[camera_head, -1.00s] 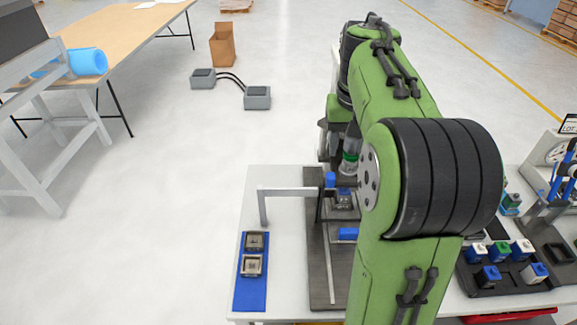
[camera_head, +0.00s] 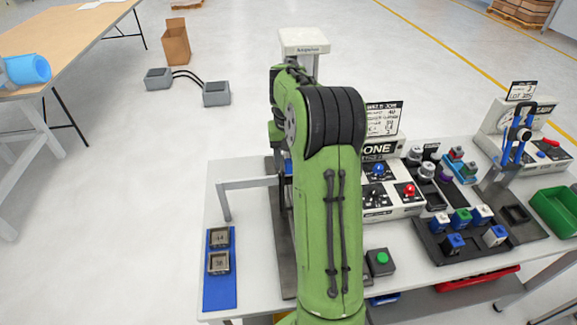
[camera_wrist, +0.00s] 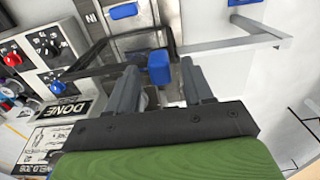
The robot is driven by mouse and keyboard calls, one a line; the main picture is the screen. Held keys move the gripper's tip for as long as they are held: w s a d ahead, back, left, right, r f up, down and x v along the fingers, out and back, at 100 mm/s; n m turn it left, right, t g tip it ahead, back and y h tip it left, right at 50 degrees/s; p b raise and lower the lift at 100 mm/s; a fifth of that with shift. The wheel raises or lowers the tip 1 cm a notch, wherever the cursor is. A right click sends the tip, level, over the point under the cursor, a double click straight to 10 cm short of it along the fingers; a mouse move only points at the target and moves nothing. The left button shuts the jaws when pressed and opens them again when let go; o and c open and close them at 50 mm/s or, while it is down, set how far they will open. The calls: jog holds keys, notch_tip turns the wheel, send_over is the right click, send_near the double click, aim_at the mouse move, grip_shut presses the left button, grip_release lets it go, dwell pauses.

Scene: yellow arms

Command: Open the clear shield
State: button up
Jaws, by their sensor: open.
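My gripper (camera_wrist: 158,72) shows in the wrist view with its two dark fingers apart. A blue block-like knob (camera_wrist: 159,68) lies between the fingertips in that view; I cannot tell whether they touch it. The knob is by a dark frame (camera_wrist: 98,55) that seems to edge the clear shield, whose transparent panel is hard to make out. A second blue handle (camera_wrist: 123,11) is farther up in the picture. In the head view my green arm hides the gripper, the knob and most of the fixture.
A grey bar frame (camera_head: 246,184) stands left of my arm, also in the wrist view (camera_wrist: 228,45). A blue mat (camera_head: 219,292) holds two square parts. A control box (camera_head: 405,205) with knobs and a dark tray (camera_head: 437,246) of blocks are to the right.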

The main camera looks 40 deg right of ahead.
notch_tip(320, 180, down, 2)
grip_shut()
dwell(0.4)
